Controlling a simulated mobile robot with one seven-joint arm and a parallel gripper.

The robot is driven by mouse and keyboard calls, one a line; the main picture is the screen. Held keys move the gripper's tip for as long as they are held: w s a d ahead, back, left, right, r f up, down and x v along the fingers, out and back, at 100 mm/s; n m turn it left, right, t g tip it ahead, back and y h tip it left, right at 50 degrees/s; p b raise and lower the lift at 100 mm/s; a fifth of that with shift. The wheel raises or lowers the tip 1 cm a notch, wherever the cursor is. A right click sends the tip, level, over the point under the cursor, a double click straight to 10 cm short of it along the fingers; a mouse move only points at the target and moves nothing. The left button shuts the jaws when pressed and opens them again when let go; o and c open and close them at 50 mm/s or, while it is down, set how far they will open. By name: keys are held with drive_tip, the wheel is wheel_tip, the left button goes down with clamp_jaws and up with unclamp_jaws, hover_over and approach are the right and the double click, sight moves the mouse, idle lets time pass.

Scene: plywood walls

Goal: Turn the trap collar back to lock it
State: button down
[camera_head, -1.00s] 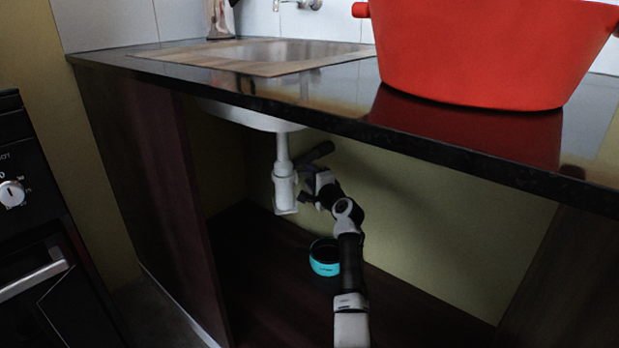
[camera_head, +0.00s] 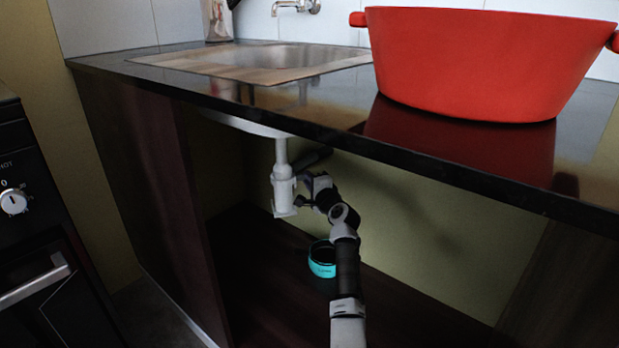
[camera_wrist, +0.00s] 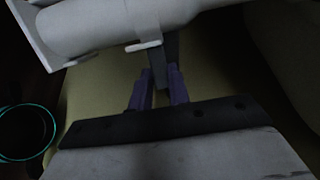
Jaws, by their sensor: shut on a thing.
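The white drain trap (camera_head: 284,196) hangs upright below the sink inside the open cabinet. Its collar is the wider white band on the pipe (camera_head: 283,171). In the wrist view the white trap body (camera_wrist: 85,28) crosses the top left, with the collar's pale band (camera_wrist: 145,20) around it. My gripper (camera_head: 302,190) is at the right side of the trap. Its two purple fingers (camera_wrist: 160,88) are closed on a dark grey tab (camera_wrist: 160,70) beside the collar. The fingertips partly hide the tab, and its join to the collar is not clear.
A turquoise-rimmed dark container (camera_head: 322,260) stands on the cabinet floor below the trap. The countertop edge (camera_head: 400,155) passes above my arm, with a red pot (camera_head: 480,65) on top. The cabinet's right side is clear.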

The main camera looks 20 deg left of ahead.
drive_tip(key=shift+s+a+r+m+t+h+p, duration=0.1)
drive_tip(key=shift+s+a+m+t+h+p, duration=0.8)
drive_tip(key=shift+s+m+h+p, duration=2.1)
drive_tip(key=shift+s+a+f+m+t+h+p, duration=0.2)
drive_tip(key=shift+a+t+h+p, duration=1.1)
drive_tip(key=shift+p, duration=3.65)
drive_tip(key=shift+s+a+r+m+t+h+p, duration=0.4)
drive_tip(key=shift+s+m+h+p, duration=1.2)
drive_tip(key=shift+h+p, duration=1.8)
drive_tip(key=shift+a+y+p, duration=0.3)
drive_tip(key=shift+a+y, duration=0.3)
drive_tip(key=shift+a, duration=0.2)
drive_tip(key=c, duration=1.3)
unclamp_jaws()
drive_tip(key=shift+f, duration=0.15)
drive_tip(key=shift+d+f, duration=0.1)
drive_tip(key=shift+d, duration=0.2)
